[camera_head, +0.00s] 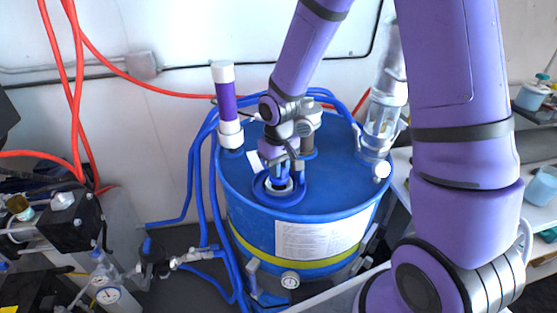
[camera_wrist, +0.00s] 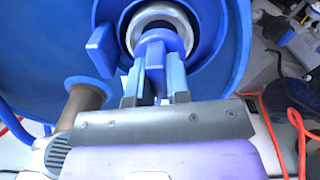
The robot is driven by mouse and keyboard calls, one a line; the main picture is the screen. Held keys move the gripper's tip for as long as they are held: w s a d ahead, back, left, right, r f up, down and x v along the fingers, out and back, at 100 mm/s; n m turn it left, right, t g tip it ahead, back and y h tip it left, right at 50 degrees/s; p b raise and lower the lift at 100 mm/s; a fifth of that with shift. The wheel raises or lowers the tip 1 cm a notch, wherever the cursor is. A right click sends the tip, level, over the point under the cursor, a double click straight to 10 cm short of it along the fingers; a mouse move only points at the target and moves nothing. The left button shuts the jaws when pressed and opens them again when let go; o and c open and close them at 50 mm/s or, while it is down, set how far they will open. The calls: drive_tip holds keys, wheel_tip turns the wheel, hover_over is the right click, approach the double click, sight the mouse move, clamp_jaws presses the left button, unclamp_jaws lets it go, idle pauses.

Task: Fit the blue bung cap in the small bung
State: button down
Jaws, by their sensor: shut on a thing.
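My gripper (camera_head: 283,172) reaches down to the drum's lid and also shows in the wrist view (camera_wrist: 155,82). Its fingers are shut on the upright tab of the blue bung cap (camera_wrist: 156,52). The cap's round part lies at the near side of the small bung's pale metal ring (camera_wrist: 159,12), overlapping it in the wrist view. In the head view the bung (camera_head: 277,188) shows as a pale ring just under the fingers, and the cap is mostly hidden there. I cannot tell whether the cap is seated or just above the opening.
The blue drum (camera_head: 345,178) has a purple-and-white tube (camera_head: 226,105) at its left and a clear-bodied fitting (camera_head: 383,120) at its right. A brown post (camera_wrist: 82,98) stands close left of my gripper in the wrist view. Blue hoses (camera_head: 199,190) run beside the drum.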

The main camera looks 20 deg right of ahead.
drive_tip(key=shift+f, duration=0.5)
drive_tip(key=shift+f, duration=0.55)
idle(1.2)
drive_tip(key=c, duration=1.4)
unclamp_jaws()
drive_tip(key=shift+r, duration=5.5)
